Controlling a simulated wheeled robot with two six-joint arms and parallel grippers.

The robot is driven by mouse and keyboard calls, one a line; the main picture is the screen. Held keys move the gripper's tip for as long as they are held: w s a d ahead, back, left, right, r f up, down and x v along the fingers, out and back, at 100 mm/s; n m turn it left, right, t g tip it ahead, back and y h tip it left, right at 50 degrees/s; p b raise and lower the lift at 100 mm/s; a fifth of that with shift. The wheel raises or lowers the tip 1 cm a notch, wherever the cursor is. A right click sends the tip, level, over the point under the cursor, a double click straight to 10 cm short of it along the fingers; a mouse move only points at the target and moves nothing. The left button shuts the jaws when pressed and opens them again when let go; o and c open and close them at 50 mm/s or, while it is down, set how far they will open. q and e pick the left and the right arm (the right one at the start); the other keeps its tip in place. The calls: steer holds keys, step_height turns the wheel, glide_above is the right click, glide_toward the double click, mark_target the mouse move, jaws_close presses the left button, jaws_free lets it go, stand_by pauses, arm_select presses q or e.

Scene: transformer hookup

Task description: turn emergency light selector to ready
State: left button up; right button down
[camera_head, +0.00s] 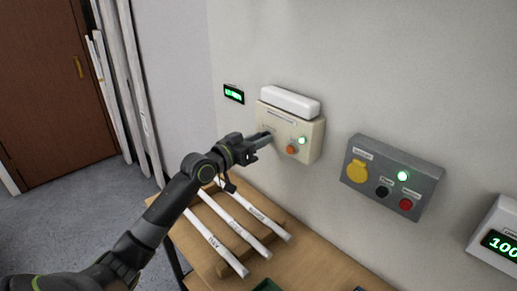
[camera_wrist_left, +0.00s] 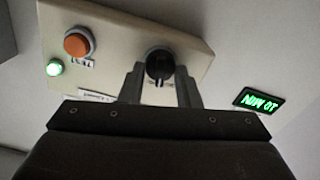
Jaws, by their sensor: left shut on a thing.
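The emergency light unit (camera_head: 290,121) is a cream box with a white lamp on top, mounted on the wall. It has a lit green lamp (camera_head: 302,140) and an orange button (camera_head: 291,150). Its black selector knob (camera_wrist_left: 159,64) shows in the left wrist view between the fingers of my left gripper (camera_wrist_left: 160,85). In the head view my left gripper (camera_head: 265,138) reaches the box's left side and covers the knob. The gripper is shut on the knob. The knob's position label is hidden or too small to read. My right gripper is not in view.
A grey panel (camera_head: 392,176) with a yellow knob, a black and a red button and a green lamp is to the right. A small green display (camera_head: 234,94) is left of the box. A wooden table (camera_head: 205,252) below holds several labelled white bars. A white meter (camera_head: 497,243) is far right.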

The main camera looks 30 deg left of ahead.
arm_select(q)
steer(key=shift+f+m+b, duration=0.1)
steer(key=shift+m+b, duration=1)
steer(key=shift+m, duration=0.2)
steer(key=o, duration=0.9)
steer(key=shift+o, duration=0.2)
